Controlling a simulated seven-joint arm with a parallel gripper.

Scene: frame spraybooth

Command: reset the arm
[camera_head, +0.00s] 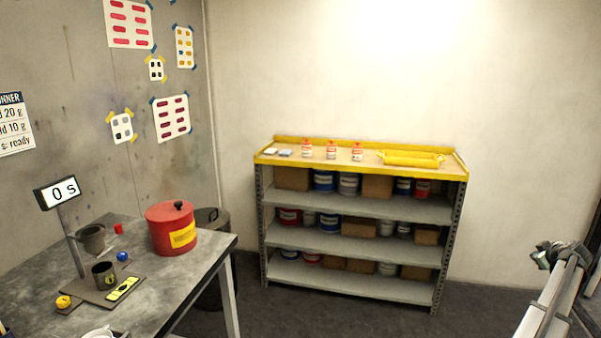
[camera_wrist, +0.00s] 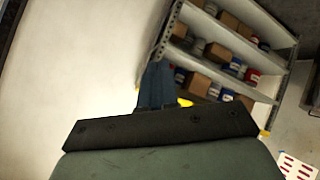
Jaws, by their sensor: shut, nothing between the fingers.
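My gripper (camera_wrist: 157,70) shows in the wrist view, its dark blue-grey fingers together and nothing visible between them. Its wide dark mount fills the lower middle of that view. Behind the fingers, at a distance, the metal shelf (camera_wrist: 262,92) and the pale wall (camera_wrist: 75,75) appear tilted. I cannot make out my gripper in the head view.
The grey workbench (camera_head: 185,290) at left holds a red canister (camera_head: 171,228), a dark cup (camera_head: 105,274) and a display (camera_head: 57,192) reading 0 s. The yellow-topped shelf (camera_head: 350,215) holds cans and boxes. A metal structure (camera_head: 548,300) stands at right; open floor lies between.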

